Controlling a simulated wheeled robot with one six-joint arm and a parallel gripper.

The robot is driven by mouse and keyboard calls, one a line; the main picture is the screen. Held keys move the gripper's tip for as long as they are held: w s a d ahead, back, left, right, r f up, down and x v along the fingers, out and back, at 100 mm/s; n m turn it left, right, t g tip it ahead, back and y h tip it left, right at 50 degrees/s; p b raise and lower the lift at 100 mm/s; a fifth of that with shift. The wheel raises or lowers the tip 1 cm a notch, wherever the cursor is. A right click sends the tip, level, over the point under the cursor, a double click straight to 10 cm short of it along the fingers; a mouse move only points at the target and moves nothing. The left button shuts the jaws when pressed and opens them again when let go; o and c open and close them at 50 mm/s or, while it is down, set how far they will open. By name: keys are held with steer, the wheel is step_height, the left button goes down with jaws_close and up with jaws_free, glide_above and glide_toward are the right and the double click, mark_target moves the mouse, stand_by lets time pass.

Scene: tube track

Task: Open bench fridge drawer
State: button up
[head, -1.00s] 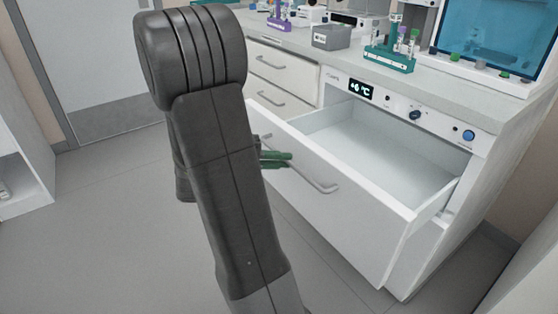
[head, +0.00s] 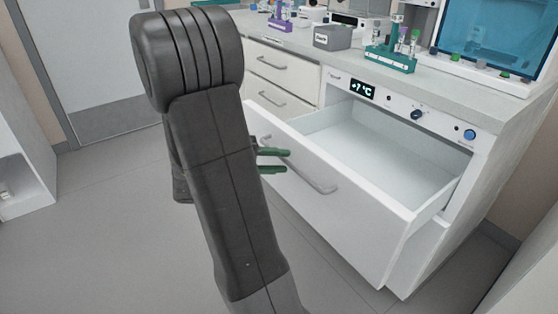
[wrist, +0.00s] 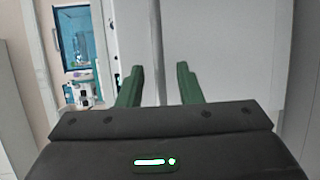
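The bench fridge drawer (head: 330,205) is pulled well out from under the bench, and its pale inside looks empty. Its grey bar handle (head: 318,182) runs along the drawer front. My gripper (head: 286,160) is at the left part of this handle, with its green fingers spread apart. In the wrist view my gripper (wrist: 160,82) is open, and a thin upright bar (wrist: 155,45), which looks like the handle, passes between the fingers without visible grip.
The fridge panel (head: 415,115) above the drawer has a temperature display (head: 362,90) and knobs. Shut drawers (head: 283,85) are to its left. A grey box (head: 332,37) and a green tube rack (head: 390,58) stand on the bench. The floor (head: 110,240) at left is clear.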

steer(key=p+v, duration=0.2)
steer(key=v, duration=1.1)
steer(key=shift+p, duration=0.4)
steer(key=shift+a, duration=0.1)
steer(key=b+x, duration=0.3)
steer(key=x, duration=1)
steer(key=shift+w+d, duration=0.1)
steer(key=shift+d, duration=0.3)
